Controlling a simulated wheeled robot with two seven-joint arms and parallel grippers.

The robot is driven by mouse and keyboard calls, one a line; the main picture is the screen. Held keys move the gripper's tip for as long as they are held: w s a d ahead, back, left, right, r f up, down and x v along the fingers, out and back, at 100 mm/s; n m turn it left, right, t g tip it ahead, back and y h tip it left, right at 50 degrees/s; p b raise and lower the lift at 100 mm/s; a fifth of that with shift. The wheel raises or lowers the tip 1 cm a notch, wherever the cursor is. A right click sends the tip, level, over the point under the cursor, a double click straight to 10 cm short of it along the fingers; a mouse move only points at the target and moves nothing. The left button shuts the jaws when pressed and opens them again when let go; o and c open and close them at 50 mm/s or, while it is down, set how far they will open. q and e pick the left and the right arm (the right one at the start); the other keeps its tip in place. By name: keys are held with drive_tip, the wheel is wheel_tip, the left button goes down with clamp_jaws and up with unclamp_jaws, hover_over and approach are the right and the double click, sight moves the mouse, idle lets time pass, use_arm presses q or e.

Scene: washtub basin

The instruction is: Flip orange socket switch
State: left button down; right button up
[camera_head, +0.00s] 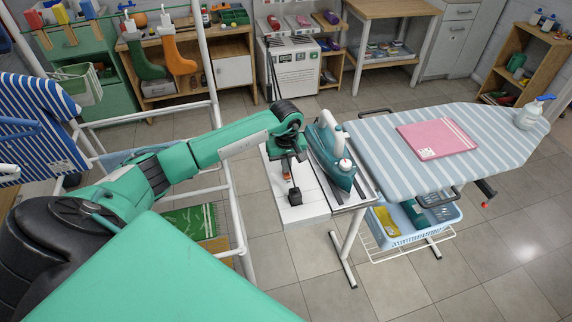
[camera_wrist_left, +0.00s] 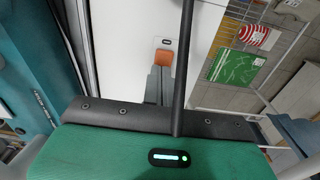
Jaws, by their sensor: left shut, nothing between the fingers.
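The orange socket switch (camera_wrist_left: 164,62) shows in the left wrist view on a white surface, just beyond my shut fingertips. In the head view a small orange patch (camera_head: 286,177) shows on the white board (camera_head: 303,213) beside the iron. My left gripper (camera_head: 287,168) points down over the board, shut and empty. In the left wrist view its fingertips (camera_wrist_left: 158,80) lie close to the switch's lower edge; I cannot tell if they touch it. A black block (camera_head: 295,196) stands on the board near the switch. My right gripper is not in view.
A teal iron (camera_head: 331,150) stands right of the gripper, close to it. The striped ironing board (camera_head: 380,150) carries a folded pink cloth (camera_head: 437,139) and a spray bottle (camera_head: 533,112). A white rack (camera_head: 237,205) stands left. In the wrist view a dark cord or rod (camera_wrist_left: 196,55) crosses.

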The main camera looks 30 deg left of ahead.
sight(288, 176)
use_arm(q)
drive_tip(key=shift+s+d, duration=0.45)
drive_tip(key=shift+d, duration=0.1)
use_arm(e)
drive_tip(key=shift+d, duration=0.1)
use_arm(q)
drive_tip(key=shift+r+p, duration=0.3)
drive_tip(key=shift+r, duration=0.25)
wheel_tip(288, 176, up, 3)
drive_tip(key=shift+r+p, duration=0.15)
drive_tip(key=shift+p, duration=0.45)
drive_tip(key=shift+s+d+r+b, duration=0.15)
drive_tip(key=shift+d+r+b, duration=0.05)
drive_tip(key=shift+r+b, duration=0.5)
wheel_tip(288, 176, up, 8)
drive_tip(key=b, duration=0.2)
drive_tip(key=shift+s+d, duration=0.35)
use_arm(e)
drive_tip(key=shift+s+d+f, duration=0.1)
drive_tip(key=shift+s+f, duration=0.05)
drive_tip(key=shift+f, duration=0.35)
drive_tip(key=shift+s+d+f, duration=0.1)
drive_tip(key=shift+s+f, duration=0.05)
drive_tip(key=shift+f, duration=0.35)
